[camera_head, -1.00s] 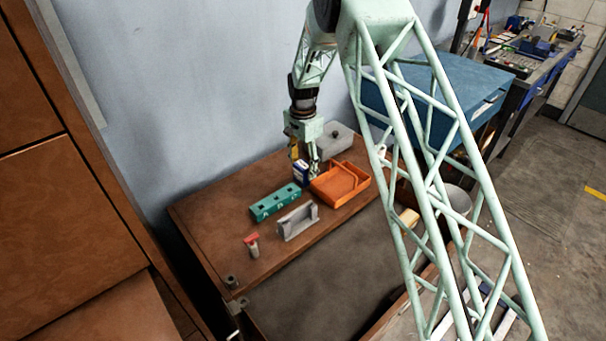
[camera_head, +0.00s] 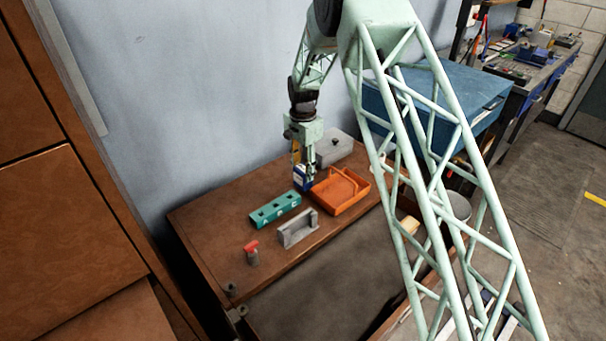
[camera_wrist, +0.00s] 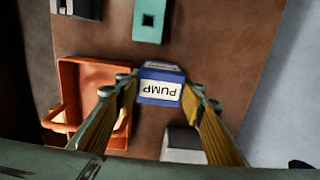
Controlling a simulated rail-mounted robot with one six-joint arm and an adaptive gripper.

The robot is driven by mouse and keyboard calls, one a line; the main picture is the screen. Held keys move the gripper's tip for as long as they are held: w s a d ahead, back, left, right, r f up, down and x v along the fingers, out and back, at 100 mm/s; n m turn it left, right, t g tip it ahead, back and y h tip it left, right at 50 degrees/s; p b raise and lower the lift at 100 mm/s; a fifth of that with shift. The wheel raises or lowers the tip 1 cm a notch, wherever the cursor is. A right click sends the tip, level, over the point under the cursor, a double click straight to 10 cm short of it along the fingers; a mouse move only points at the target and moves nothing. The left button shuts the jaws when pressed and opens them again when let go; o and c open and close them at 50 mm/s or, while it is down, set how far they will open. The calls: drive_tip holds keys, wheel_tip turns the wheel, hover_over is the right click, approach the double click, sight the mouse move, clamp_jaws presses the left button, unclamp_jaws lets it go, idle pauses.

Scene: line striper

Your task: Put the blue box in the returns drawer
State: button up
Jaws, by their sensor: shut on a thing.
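The blue box (camera_head: 302,182) has a white label reading PUMP and shows between my fingers in the wrist view (camera_wrist: 161,86). My gripper (camera_head: 304,176) is shut on it, with a finger on each side in the wrist view (camera_wrist: 162,92). The box is at or just above the brown worktop (camera_head: 215,225), left of the orange tray; I cannot tell whether it touches the top. Below the worktop's front edge is a dark, open drawer-like space (camera_head: 330,295), partly hidden by my arm. No returns label is readable.
The orange tray (camera_head: 352,203) with a handle is close to the gripper. A teal block with holes (camera_head: 275,210), a grey bracket (camera_head: 298,229), a red-topped piece (camera_head: 251,250) and a grey lidded box (camera_head: 336,147) also stand on the worktop. A blue wall is behind.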

wheel_tip(320, 180, up, 8)
drive_tip(key=shift+r+p, duration=0.2)
drive_tip(key=shift+p, duration=0.45)
idle(0.5)
